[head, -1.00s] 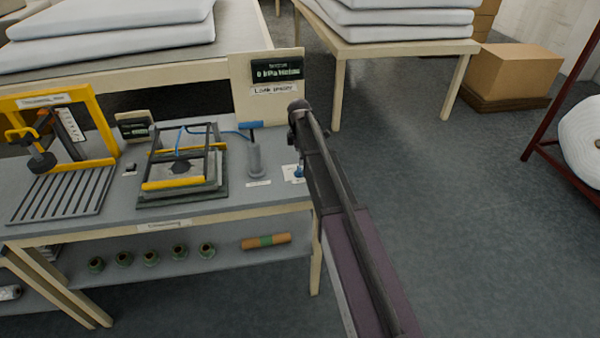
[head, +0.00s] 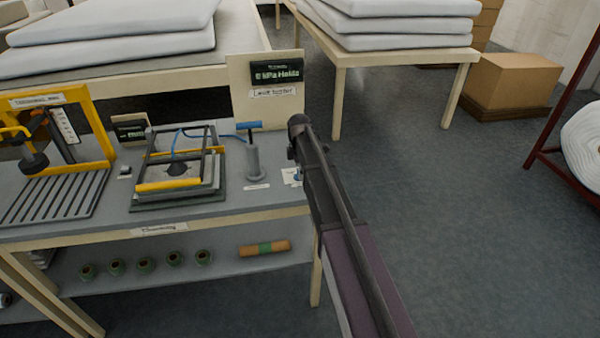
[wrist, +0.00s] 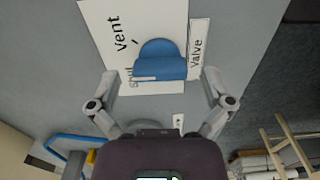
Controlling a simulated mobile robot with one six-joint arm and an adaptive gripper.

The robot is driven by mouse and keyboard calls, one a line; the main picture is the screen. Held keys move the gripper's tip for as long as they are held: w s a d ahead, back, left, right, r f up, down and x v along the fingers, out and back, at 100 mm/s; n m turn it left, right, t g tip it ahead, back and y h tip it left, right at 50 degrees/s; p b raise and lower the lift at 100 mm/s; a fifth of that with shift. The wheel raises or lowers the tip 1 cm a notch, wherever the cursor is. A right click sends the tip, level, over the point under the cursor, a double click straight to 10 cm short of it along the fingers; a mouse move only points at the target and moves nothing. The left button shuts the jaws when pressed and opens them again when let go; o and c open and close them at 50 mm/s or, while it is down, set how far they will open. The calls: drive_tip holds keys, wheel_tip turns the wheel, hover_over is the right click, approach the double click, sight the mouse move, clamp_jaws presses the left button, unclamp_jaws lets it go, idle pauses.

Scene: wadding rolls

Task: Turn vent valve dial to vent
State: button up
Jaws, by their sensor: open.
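The vent valve dial (wrist: 160,60) is a blue knob on a white label plate (wrist: 108,18) in the wrist view. A white mark on its bar lies at the lower left, beside a partly hidden word that looks like "shut". The word "Vent" is printed above that, with a short dark tick near it. My gripper (wrist: 160,78) is open, with one finger on each side of the dial; I cannot tell whether either touches. In the head view the dial (head: 298,178) shows as a small blue spot at the bench's right end, partly hidden by my arm.
A grey hand pump (head: 254,160) with a blue handle stands just left of the dial, near a yellow-barred frame (head: 168,184). A display board (head: 277,72) stands behind, seemingly reading "0 kPa Holds". Open floor (head: 430,180) lies to the right.

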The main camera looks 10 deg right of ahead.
drive_tip(key=c, duration=1.1)
drive_tip(key=shift+m, duration=0.3)
drive_tip(key=m, duration=0.3)
drive_tip(key=shift+m, duration=2)
